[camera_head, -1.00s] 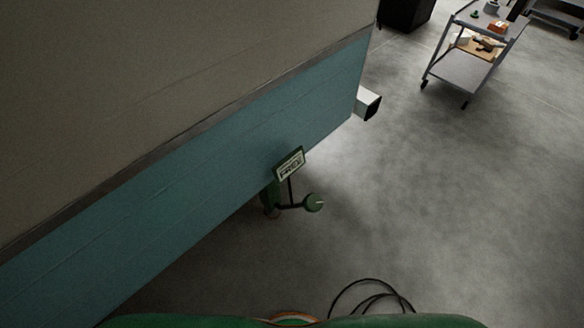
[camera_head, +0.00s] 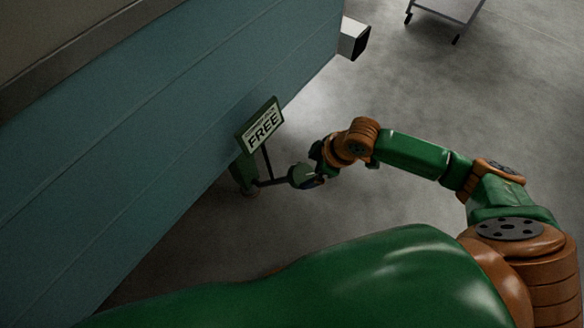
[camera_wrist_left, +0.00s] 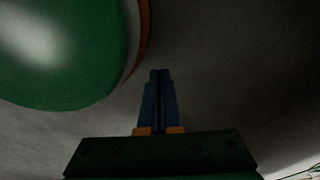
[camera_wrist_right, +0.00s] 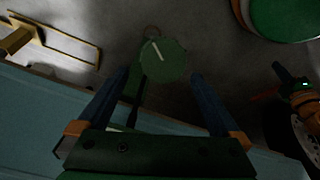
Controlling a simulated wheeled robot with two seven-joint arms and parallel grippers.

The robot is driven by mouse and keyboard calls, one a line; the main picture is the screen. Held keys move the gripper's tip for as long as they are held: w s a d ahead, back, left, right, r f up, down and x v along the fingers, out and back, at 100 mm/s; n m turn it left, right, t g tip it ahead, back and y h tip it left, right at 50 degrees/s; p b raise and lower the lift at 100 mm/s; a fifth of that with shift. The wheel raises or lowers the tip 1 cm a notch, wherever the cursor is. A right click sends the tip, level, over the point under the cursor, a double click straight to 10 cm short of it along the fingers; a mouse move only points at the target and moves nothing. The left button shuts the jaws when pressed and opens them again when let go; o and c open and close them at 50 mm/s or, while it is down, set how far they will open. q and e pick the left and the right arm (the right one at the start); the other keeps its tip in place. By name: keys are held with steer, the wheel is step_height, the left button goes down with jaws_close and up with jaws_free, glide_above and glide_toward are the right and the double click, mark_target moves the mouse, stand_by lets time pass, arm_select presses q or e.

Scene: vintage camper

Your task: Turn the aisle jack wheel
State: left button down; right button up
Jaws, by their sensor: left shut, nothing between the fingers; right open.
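The jack wheel (camera_head: 301,177) is a small green disc on a dark arm beside the teal camper wall, low over the floor. In the right wrist view the wheel (camera_wrist_right: 165,61) faces me with a pale line across it, ahead of and between the fingers. My right gripper (camera_head: 318,165) is open at the wheel; whether a finger touches it cannot be told. A green-framed sign (camera_head: 262,130) reading FREE stands above the jack. My left gripper (camera_wrist_left: 159,73) is shut and empty; it is outside the head view.
The teal camper wall (camera_head: 150,130) runs diagonally along the left. A square white-rimmed tube end (camera_head: 354,39) sticks out at its corner. A grey cart (camera_head: 449,10) stands at the top right. A brass-coloured frame (camera_wrist_right: 70,40) shows in the right wrist view. Open concrete floor lies right.

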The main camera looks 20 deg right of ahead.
mark_target(304, 174)
steer(key=x, duration=0.2)
steer(key=b+x, duration=0.2)
steer(key=x, duration=0.1)
steer(key=shift+s+f, duration=0.2)
steer(key=shift+f, duration=0.2)
steer(key=shift+w+a+f, duration=0.1)
steer(key=shift+a+f, duration=0.05)
steer(key=c, duration=1.1)
steer(key=shift+m+p, duration=0.3)
steer(key=shift+p, duration=0.1)
steer(key=m+p, duration=0.4)
steer(key=shift+r+y, duration=0.25)
steer(key=shift+y, duration=0.05)
steer(key=shift+m+p, duration=0.6)
steer(key=shift+m, duration=0.1)
arm_select(q)
steer(key=shift+s+d+r+p, duration=0.2)
steer(key=shift+s+r, duration=0.2)
steer(key=shift+r, duration=0.3)
steer(key=shift+s+d+r+p, duration=0.1)
steer(key=shift+s+d+r, duration=0.25)
steer(key=shift+r, duration=0.4)
steer(key=shift+s+d+r+p, duration=0.1)
steer(key=shift+s+r, duration=0.35)
steer(key=shift+r, duration=0.25)
arm_select(e)
steer(key=shift+f+m, duration=0.15)
steer(key=shift+m, duration=0.75)
arm_select(q)
steer(key=shift+r, duration=0.1)
